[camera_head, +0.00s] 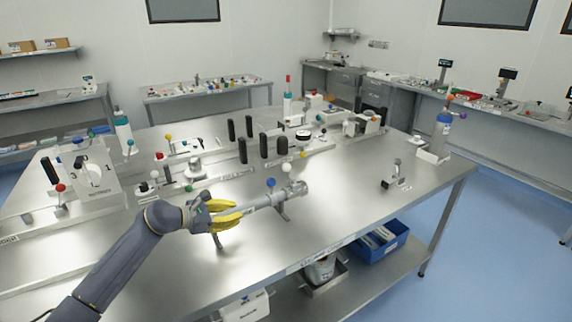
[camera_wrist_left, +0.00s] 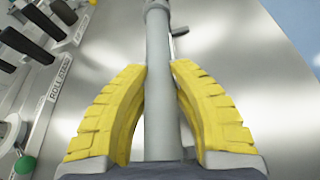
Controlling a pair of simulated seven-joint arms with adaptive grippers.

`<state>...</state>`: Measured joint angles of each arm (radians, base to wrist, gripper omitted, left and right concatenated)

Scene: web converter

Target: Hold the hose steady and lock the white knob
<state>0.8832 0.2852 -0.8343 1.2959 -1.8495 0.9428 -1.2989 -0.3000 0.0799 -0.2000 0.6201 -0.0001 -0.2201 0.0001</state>
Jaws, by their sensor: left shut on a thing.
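The grey hose (camera_head: 257,203) lies above the steel table, running right to a metal fitting (camera_head: 292,189) on a small stand. It also shows in the left wrist view (camera_wrist_left: 158,105), running straight up the picture. My left gripper (camera_head: 238,209), with yellow fingers, is shut on the hose, with one finger on each side of it (camera_wrist_left: 160,68). A white ball knob (camera_head: 286,168) stands just behind the hose near the fitting. A blue ball knob (camera_head: 271,183) sits beside it, to the left. I cannot tell whether the white knob is locked. My right gripper is out of view.
Several black upright handles (camera_head: 265,145) stand behind the hose. A green ball knob (camera_head: 188,187) is close to my left wrist. A small black-and-grey device (camera_head: 397,180) stands to the right. The steel table (camera_head: 345,195) is bare between it and the fitting.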

